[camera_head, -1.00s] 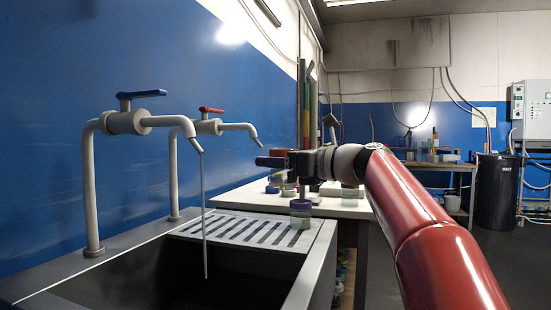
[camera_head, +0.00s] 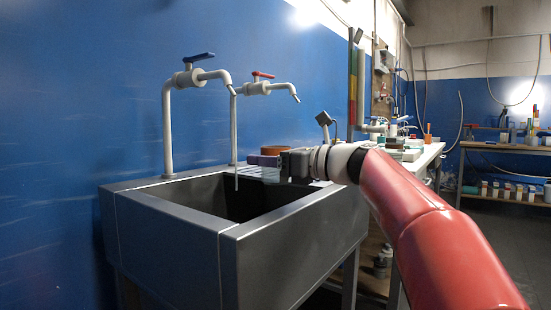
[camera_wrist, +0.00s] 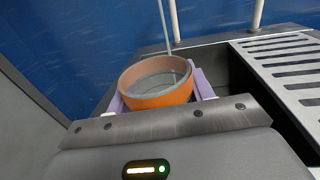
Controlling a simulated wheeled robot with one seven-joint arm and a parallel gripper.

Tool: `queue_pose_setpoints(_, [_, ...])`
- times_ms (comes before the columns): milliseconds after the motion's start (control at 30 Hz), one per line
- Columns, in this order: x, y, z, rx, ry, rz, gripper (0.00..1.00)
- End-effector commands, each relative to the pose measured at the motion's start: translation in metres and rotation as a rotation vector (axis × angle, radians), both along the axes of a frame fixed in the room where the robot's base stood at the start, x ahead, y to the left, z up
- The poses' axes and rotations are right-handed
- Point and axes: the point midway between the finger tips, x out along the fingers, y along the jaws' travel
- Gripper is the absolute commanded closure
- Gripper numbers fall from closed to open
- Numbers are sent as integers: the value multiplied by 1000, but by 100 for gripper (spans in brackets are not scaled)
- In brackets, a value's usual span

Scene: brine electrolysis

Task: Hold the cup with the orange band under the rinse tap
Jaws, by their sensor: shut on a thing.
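My gripper (camera_head: 264,160) is shut on the cup with the orange band (camera_wrist: 158,96), its purple fingers on either side of the cup in the wrist view. The cup is upright and its open top shows. In the head view the cup (camera_head: 272,149) shows partly above the gripper, over the far right part of the sink. The blue-handled tap (camera_head: 196,77) runs a thin water stream (camera_head: 237,150). In the head view the stream falls left of the cup. In the wrist view it appears at the cup's far rim; whether it enters is unclear.
The dark sink (camera_head: 172,235) stands against the blue wall. A red-handled tap (camera_head: 262,86) is right of the running one. A slotted drainboard (camera_wrist: 287,62) lies to the right in the wrist view. A workbench (camera_head: 425,158) with several items stands beyond.

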Motion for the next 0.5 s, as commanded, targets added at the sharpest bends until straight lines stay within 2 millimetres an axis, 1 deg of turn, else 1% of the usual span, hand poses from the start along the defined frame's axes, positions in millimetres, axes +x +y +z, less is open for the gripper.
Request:
queue_pose_setpoints(33, [3,5,0,1,1,2,76])
queue_pose_setpoints(500, [32,42,1,0,0,2,76])
